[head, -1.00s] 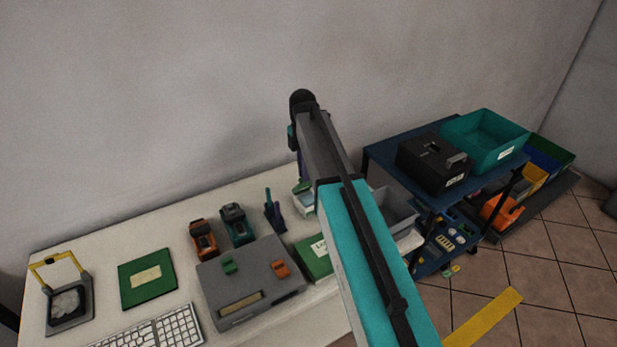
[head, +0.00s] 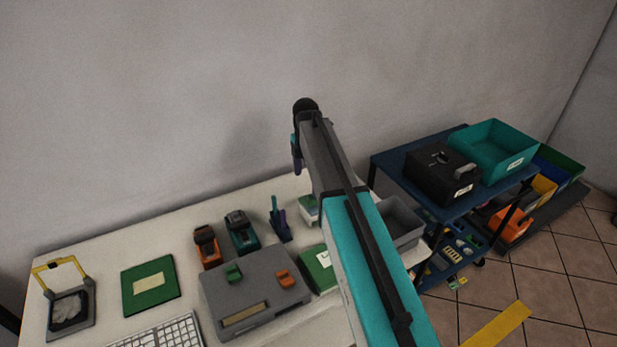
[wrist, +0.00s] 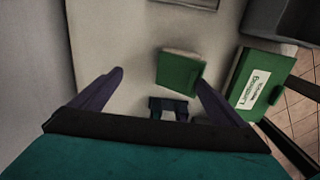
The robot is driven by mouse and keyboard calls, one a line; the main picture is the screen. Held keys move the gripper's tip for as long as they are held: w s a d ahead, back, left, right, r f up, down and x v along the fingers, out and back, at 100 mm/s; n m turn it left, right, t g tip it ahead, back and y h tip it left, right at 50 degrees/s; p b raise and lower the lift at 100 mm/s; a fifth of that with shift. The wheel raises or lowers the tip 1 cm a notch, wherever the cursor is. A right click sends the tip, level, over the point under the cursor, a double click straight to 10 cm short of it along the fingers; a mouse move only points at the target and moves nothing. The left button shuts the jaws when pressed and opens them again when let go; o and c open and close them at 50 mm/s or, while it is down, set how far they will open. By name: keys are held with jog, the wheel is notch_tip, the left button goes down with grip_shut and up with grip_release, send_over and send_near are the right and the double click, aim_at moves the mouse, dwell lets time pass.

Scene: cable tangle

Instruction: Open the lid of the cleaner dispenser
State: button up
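The cleaner dispenser seems to be the small white box with a green lid (head: 308,209) on the white table, partly hidden behind my arm in the head view. In the wrist view its green lid (wrist: 181,72) looks closed and lies ahead of the fingers, nearer the right one. My gripper (wrist: 160,77) has its two purple fingers spread apart with nothing held between them. The head view shows it side-on above the table (head: 297,158), and contact with the lid cannot be made out.
A dark holder with upright prongs (head: 280,222) stands beside the dispenser. A green labelled box (head: 318,270) and a grey device (head: 255,300) lie in front. A grey bin (head: 402,222) is to the right. A blue cart (head: 385,165) stands beyond the table.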

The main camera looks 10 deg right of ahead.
jog(key=shift+w+a+f, duration=0.1)
jog(key=shift+w+a, duration=0.15)
jog(key=shift+w, duration=0.1)
jog(key=shift+c, duration=0.7)
jog(key=shift+s, duration=0.2)
jog(key=shift+c, duration=0.9)
jog(key=shift+w+r+p, duration=0.25)
jog(key=shift+r+p, duration=0.15)
jog(key=shift+r, duration=0.1)
jog(key=c, duration=0.4)
jog(key=shift+w+a+r, duration=0.1)
jog(key=shift+w+r, duration=0.1)
jog(key=shift+r, duration=0.1)
jog(key=c, duration=0.6)
jog(key=w+a+r+p, duration=0.2)
jog(key=w+r+p, duration=0.4)
jog(key=r, duration=0.5)
jog(key=shift+w+a+r, duration=0.15)
jog(key=shift+w+r, duration=0.05)
jog(key=shift+w, duration=0.85)
jog(key=shift+r, duration=0.1)
